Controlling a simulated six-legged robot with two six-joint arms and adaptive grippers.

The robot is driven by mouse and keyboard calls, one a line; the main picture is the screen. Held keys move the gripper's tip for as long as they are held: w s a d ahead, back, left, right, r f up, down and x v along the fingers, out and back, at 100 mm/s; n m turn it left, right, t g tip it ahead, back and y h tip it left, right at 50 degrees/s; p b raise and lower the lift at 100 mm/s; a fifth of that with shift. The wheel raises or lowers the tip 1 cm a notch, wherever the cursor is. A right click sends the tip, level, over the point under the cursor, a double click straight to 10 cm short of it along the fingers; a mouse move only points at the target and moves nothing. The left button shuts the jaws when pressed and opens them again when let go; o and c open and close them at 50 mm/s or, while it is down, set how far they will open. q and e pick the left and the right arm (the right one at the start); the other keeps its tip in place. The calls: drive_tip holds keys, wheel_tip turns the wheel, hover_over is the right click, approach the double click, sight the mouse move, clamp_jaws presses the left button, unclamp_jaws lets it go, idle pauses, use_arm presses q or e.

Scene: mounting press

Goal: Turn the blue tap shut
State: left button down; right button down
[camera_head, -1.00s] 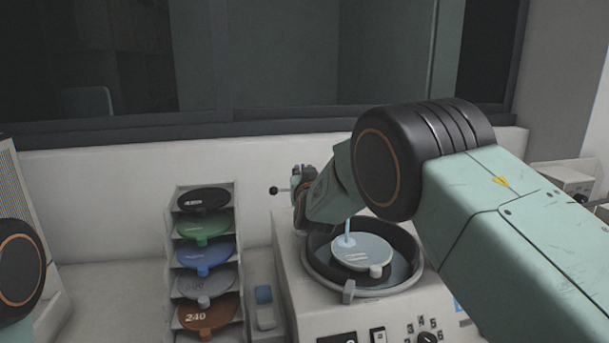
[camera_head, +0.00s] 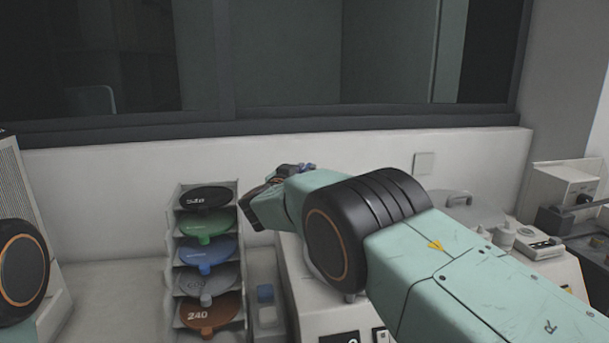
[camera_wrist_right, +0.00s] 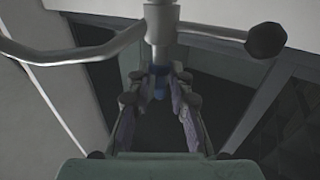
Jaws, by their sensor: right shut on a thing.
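In the right wrist view, the blue tap (camera_wrist_right: 160,84) is a small blue part under a pale metal pipe, between the fingertips of my right gripper (camera_wrist_right: 159,78). The gripper is shut on it. In the head view, my right gripper (camera_head: 291,170) is at the left end of my right arm, above the grinder. A small bluish bit shows beside it, too small to tell clearly. My arm hides most of the tap and the grinder bowl. My left gripper is out of the picture; only a joint of my left arm shows at the left edge.
A rack of coloured discs (camera_head: 207,252) stands left of the grinder (camera_head: 318,308). In the right wrist view, a bent pipe (camera_wrist_right: 75,52) and a black knob (camera_wrist_right: 266,40) lie close above the fingers. More machines (camera_head: 565,188) stand at the right. The bench at left is clear.

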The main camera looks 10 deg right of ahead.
drive_tip(key=shift+r+m+h+b, duration=0.4)
drive_tip(key=shift+h+b, duration=0.1)
drive_tip(key=shift+h, duration=0.1)
drive_tip(key=shift+w+r+g, duration=0.1)
drive_tip(key=shift+r+g, duration=0.05)
drive_tip(key=shift+g, duration=0.15)
drive_tip(key=c, duration=1.6)
unclamp_jaws()
drive_tip(key=shift+o, duration=0.9)
drive_tip(key=shift+a+f, duration=0.1)
drive_tip(key=shift+f, duration=0.1)
